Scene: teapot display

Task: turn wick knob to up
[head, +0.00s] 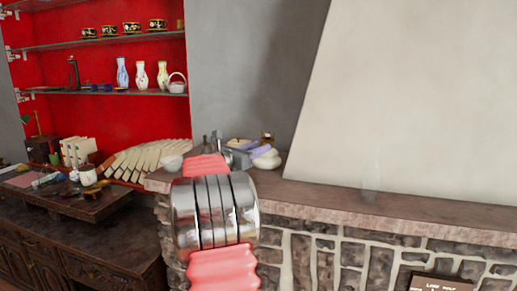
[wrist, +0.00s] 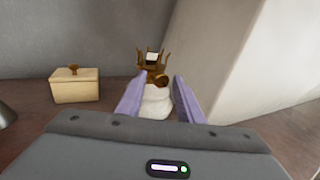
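An oil lamp with a white rounded base (wrist: 155,104) and a brown brass burner (wrist: 152,62) with upright prongs stands ahead of me in the wrist view. A small round brass part, seemingly the wick knob (wrist: 161,80), sticks out at the burner's lower right. My gripper (wrist: 161,77) is open, its two purple fingers spread to the left and right of the lamp's upper part. I cannot tell whether either finger touches it. In the head view the lamp's white base (head: 268,160) shows on the mantel, partly behind my gripper (head: 258,149).
A cream lidded box (wrist: 75,87) stands left of the lamp. A sloping pale chimney wall (head: 410,100) rises close on the right. The stone mantel (head: 400,211) is mostly clear to the right. Shelves with vases (head: 122,72) and a dark cabinet (head: 100,245) are at left.

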